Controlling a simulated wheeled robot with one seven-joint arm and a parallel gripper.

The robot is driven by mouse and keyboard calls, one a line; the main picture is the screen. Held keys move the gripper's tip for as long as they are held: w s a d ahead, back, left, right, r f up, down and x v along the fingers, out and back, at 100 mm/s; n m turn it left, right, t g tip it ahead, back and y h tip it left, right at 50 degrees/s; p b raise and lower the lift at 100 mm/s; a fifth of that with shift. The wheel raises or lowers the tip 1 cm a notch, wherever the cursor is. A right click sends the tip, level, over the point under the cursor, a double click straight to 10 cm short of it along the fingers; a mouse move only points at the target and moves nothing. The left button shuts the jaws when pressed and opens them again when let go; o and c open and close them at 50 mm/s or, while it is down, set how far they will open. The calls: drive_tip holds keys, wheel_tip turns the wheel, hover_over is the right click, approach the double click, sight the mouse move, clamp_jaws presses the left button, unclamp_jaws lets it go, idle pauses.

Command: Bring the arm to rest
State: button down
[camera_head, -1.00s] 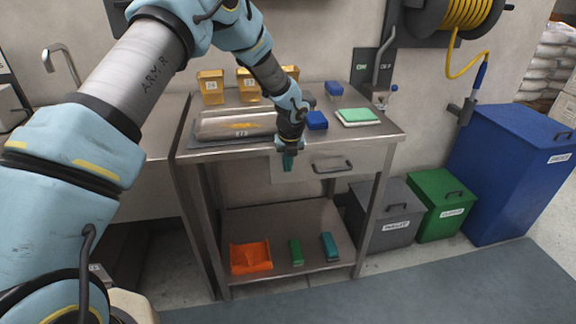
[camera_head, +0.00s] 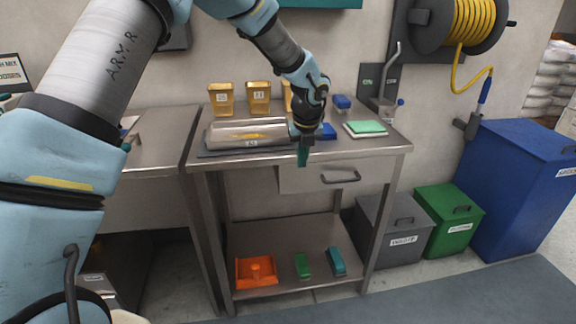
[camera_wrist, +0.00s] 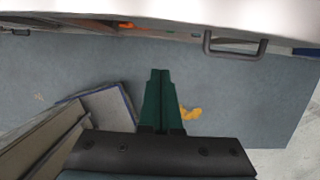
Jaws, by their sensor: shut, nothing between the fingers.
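My gripper (camera_head: 303,156) has green fingers that are shut with nothing between them. It points down in front of the steel table's (camera_head: 395,146) front edge, above and left of the drawer handle. In the wrist view the shut green fingers (camera_wrist: 158,78) point over the grey-blue floor, with the drawer handle (camera_wrist: 235,46) ahead and to the right. My arm reaches across the head view from the left.
The lower shelf holds an orange scoop (camera_head: 256,271) and green blocks. Grey, green (camera_head: 448,220) and blue (camera_head: 515,185) bins stand right.

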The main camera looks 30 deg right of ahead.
drive_tip(key=shift+r, duration=0.15)
drive_tip(key=w+a+r+n+y, duration=0.1)
drive_tip(key=w+a+r+n, duration=0.1)
drive_tip(key=a+n, duration=0.8)
drive_tip(key=w+a+r+n, duration=0.25)
drive_tip(key=a+n, duration=0.35)
drive_tip(key=a, duration=0.7)
drive_tip(key=s+a+n, duration=0.5)
drive_tip(key=a+n, duration=0.6)
drive_tip(key=a, duration=0.1)
drive_tip(key=s+a+r+n+g, duration=0.1)
drive_tip(key=s+a+n, duration=0.4)
drive_tip(key=a+n, duration=0.7)
drive_tip(key=shift+s+r, duration=0.15)
drive_tip(key=shift+r, duration=0.15)
